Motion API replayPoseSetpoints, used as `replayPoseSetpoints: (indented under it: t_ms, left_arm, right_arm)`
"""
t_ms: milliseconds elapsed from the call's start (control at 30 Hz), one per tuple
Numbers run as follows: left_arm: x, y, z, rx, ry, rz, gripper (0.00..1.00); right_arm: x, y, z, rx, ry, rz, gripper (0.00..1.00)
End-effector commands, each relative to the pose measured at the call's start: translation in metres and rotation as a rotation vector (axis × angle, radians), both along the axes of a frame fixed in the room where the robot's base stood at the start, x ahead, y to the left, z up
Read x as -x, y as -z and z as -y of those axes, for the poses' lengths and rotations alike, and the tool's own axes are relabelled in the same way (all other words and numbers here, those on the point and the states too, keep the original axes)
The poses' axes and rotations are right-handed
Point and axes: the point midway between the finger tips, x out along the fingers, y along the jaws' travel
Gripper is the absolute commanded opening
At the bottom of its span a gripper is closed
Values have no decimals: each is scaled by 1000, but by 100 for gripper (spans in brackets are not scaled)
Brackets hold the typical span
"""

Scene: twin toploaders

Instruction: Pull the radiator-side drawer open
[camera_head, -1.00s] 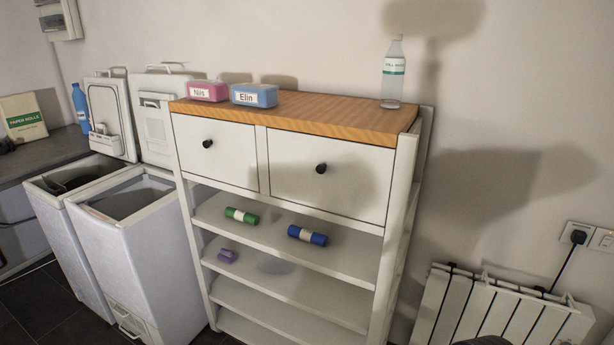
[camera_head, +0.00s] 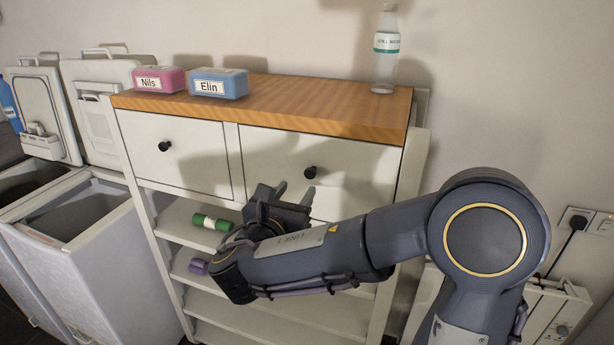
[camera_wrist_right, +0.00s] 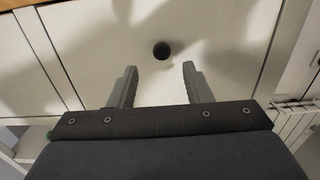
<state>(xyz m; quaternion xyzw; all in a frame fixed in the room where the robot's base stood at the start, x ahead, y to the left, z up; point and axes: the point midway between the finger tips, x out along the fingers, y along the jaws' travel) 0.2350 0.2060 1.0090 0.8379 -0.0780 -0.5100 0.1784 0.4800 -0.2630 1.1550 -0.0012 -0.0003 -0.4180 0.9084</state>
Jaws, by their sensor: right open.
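The radiator-side drawer (camera_head: 350,165) is the right one of two white drawers under the wooden top, and it is shut flush. Its round black knob (camera_head: 310,172) is bare. In the right wrist view the knob (camera_wrist_right: 161,50) lies just beyond the fingertips, roughly between their lines. My right gripper (camera_head: 295,190) is open and empty in front of the drawer, its fingers pointing at the drawer front near the knob; it also shows in the right wrist view (camera_wrist_right: 160,70). The fingers are apart from the knob. My left gripper is not in view.
The left drawer (camera_head: 190,150) with its knob is shut. A pink box (camera_head: 160,79), a blue box (camera_head: 218,83) and a bottle (camera_head: 385,50) stand on the wooden top (camera_head: 300,103). Shelves below hold a green roll (camera_head: 212,222). A radiator (camera_head: 555,310) is at the right.

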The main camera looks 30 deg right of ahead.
Motion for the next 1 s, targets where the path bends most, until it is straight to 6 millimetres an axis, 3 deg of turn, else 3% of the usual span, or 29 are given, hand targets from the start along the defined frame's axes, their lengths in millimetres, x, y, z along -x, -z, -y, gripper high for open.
replayPoseSetpoints:
  t_ms: [400, 800, 1000]
  left_arm:
    - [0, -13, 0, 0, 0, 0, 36]
    - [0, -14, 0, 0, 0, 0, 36]
    - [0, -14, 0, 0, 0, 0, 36]
  right_arm:
    - [-39, -1, 48, 1, 5, -1, 45]
    - [-47, 0, 57, -1, 2, 0, 45]
    - [-47, 0, 57, -2, 2, -1, 21]
